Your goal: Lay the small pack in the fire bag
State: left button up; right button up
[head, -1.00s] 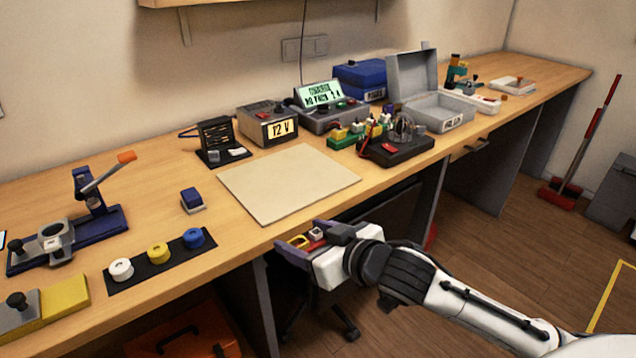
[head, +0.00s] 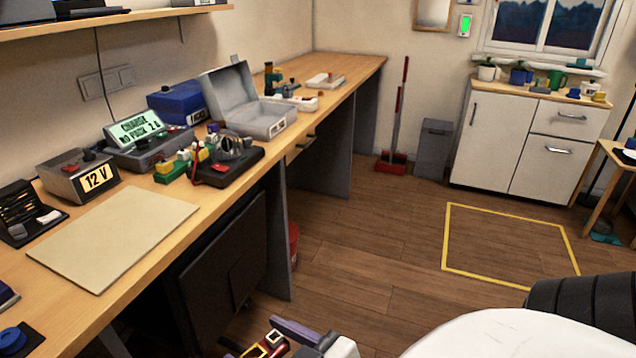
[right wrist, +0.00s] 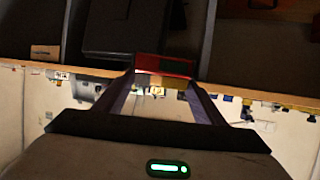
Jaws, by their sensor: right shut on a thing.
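The small pack (head: 264,349), red with a yellow part, shows at the bottom edge of the head view, partly cut off. My right gripper (head: 270,340) is shut on it, in front of the bench and over the floor. In the right wrist view the red pack (right wrist: 165,66) sits between the fingertips (right wrist: 160,85). A grey open box-like case (head: 262,121) with its lid raised and a label on its front stands on the bench; it may be the fire bag, but I cannot read the label. My left gripper is not in view.
On the bench are a 12 V supply (head: 78,176), a charger with a lit display (head: 140,140), a blue case (head: 178,102), a dark stand with wiring (head: 222,166) and a pale mat (head: 115,235). The floor inside the yellow outline (head: 510,240) is clear.

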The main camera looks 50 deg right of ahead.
aim_at(264, 120)
jog(key=z, duration=2.35)
jog(key=i, duration=2.15)
jog(key=u, duration=1.6)
